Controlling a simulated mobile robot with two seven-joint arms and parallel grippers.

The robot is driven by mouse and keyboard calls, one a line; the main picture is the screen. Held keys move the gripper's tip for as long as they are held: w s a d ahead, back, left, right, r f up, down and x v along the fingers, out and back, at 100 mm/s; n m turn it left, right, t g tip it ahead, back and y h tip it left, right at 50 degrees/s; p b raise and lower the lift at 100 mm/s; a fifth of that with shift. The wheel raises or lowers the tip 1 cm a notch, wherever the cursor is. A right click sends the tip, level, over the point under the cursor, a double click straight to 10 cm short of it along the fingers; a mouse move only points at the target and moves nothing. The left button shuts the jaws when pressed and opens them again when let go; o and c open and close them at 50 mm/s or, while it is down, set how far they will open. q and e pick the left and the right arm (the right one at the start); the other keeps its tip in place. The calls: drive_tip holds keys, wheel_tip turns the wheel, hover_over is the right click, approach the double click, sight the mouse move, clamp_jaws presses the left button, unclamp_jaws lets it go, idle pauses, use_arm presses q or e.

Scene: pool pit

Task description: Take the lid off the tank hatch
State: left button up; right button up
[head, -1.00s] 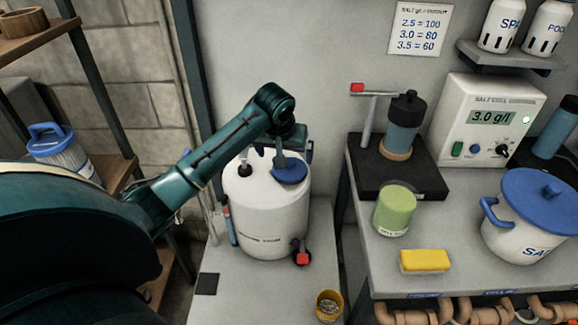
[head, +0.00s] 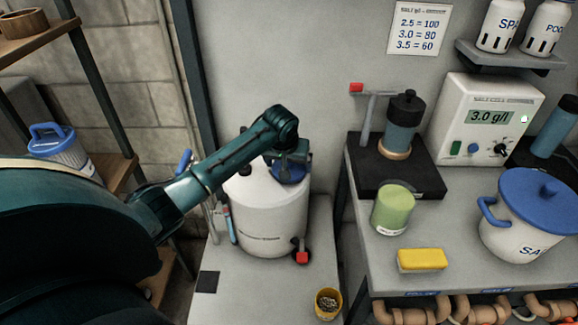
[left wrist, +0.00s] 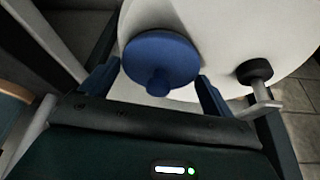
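The white tank (head: 262,215) stands on the low grey surface, left of the bench. Its round blue lid (head: 288,176) lies on the hatch on top; my left gripper partly hides it in the head view. The left wrist view shows the lid (left wrist: 160,52) with its blue knob (left wrist: 157,84) facing the gripper. My left gripper (left wrist: 158,75) is open, with one finger on each side of the knob and the lid's near part. I see no clear contact between fingers and lid. My right gripper is not in view.
A black cap (left wrist: 255,71) sticks up from the tank top beside the lid. A yellow cup (head: 328,303) stands in front. The bench at right holds a green jar (head: 393,208), a yellow sponge (head: 422,260) and a blue-lidded pot (head: 520,232). A shelf rack stands at left.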

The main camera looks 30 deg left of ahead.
use_arm(q)
drive_tip(key=c, duration=0.5)
drive_tip(key=shift+r, duration=0.1)
